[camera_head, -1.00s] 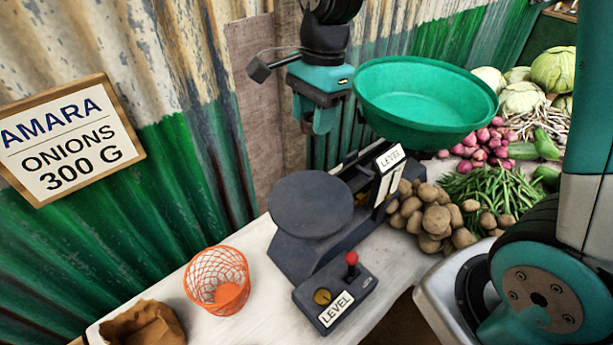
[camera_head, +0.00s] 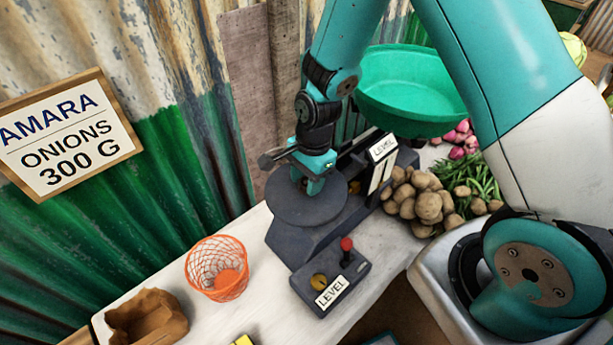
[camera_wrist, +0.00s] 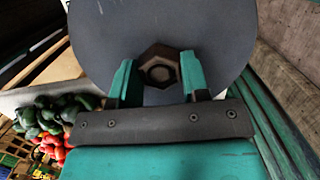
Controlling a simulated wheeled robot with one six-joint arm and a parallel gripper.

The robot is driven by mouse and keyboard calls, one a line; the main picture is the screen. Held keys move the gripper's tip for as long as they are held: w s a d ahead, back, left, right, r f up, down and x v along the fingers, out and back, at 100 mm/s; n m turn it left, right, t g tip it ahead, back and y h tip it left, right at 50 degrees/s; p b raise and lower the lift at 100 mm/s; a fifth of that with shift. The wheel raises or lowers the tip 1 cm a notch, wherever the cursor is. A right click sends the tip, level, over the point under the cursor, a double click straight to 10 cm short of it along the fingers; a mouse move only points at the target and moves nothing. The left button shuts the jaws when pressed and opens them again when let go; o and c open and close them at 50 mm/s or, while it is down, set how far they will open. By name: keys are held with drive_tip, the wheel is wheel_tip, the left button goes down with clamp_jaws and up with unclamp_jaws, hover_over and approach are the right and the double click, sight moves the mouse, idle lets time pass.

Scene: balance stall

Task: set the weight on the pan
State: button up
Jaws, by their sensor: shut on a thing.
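The weight is a dark brown hexagonal piece (camera_wrist: 158,70) with a round centre, seen from above in the wrist view. My gripper (camera_wrist: 157,77) is shut on it, with a teal finger on each side. In the head view my gripper (camera_head: 313,187) is over the round dark grey pan (camera_head: 290,207) of the scale, and it hides the weight there. The pan also fills the upper middle of the wrist view (camera_wrist: 110,35), behind the weight. I cannot tell whether the weight touches the pan.
A large green bowl (camera_head: 410,90) sits on the scale's other side. A control box (camera_head: 330,283) with a red knob stands in front. An orange wire basket (camera_head: 217,268) and a brown paper bag (camera_head: 147,317) are left. Potatoes (camera_head: 425,203) lie right.

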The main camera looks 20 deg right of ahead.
drive_tip(key=shift+f, duration=0.2)
drive_tip(key=o, duration=1)
drive_tip(key=shift+o, duration=0.2)
drive_tip(key=shift+r, duration=0.15)
wheel_tip(320, 180, up, 13)
drive_tip(key=d+b, duration=0.1)
drive_tip(key=b, duration=0.1)
drive_tip(key=s+a+r+n, duration=0.2)
drive_tip(key=s+r+n, duration=0.1)
drive_tip(key=s+n, duration=0.3)
drive_tip(key=s+a+r+n+y, duration=0.1)
drive_tip(key=s+a+r+n, duration=0.1)
drive_tip(key=s+r+n, duration=0.2)
drive_tip(key=s+a+r+n+y, duration=0.1)
drive_tip(key=s+r+n, duration=0.2)
drive_tip(key=s+n, duration=0.5)
drive_tip(key=n, duration=0.3)
drive_tip(key=shift+s+a+r+n+t, duration=0.3)
drive_tip(key=shift+a+r, duration=0.1)
